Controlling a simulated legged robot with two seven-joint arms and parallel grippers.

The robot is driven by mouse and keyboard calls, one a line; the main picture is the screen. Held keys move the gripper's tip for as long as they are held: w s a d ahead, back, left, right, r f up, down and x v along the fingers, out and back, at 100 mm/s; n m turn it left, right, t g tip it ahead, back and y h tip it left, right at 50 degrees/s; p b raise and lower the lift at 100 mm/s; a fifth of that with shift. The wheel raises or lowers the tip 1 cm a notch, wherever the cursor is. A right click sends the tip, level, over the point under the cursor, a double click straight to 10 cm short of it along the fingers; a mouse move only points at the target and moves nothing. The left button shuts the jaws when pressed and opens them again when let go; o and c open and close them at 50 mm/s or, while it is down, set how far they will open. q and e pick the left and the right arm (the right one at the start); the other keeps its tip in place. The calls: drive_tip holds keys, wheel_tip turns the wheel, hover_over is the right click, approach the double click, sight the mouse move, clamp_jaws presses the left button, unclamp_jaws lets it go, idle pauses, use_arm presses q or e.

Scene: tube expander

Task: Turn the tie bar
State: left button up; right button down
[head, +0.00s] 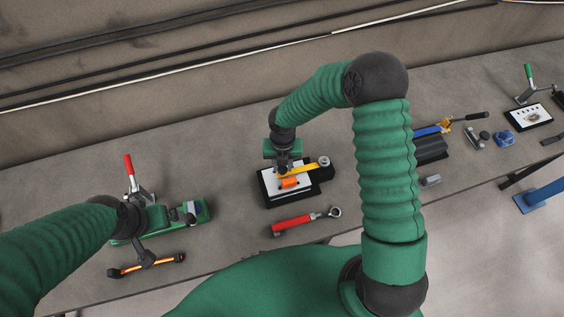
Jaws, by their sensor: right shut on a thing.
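A yellow bar (304,169), which looks like the tie bar, lies over a black and white block on the bench. Its right end meets a grey round post (324,162). An orange piece (289,183) sits below its left end. My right gripper (283,170) points down over the left end of the bar and is shut on it; the wrist partly hides the contact. My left gripper (184,215) is low over the bench at left, beside a green fixture; its fingers blend with dark parts there, so its opening is unclear.
A red-handled lever (130,170) stands behind my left wrist. An orange and black tool (147,265) lies near the front edge. A red-handled ratchet (304,221) lies before the block. Black, blue and yellow tools (432,140) stand at right. Bare bench (226,175) separates the fixtures.

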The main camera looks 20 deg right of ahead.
drive_tip(key=c, duration=1)
unclamp_jaws()
drive_tip(key=shift+s, duration=0.1)
drive_tip(key=shift+c, duration=0.2)
wheel_tip(320, 180, up, 17)
drive_tip(key=shift+b, duration=0.45)
drive_tip(key=shift+f, duration=0.1)
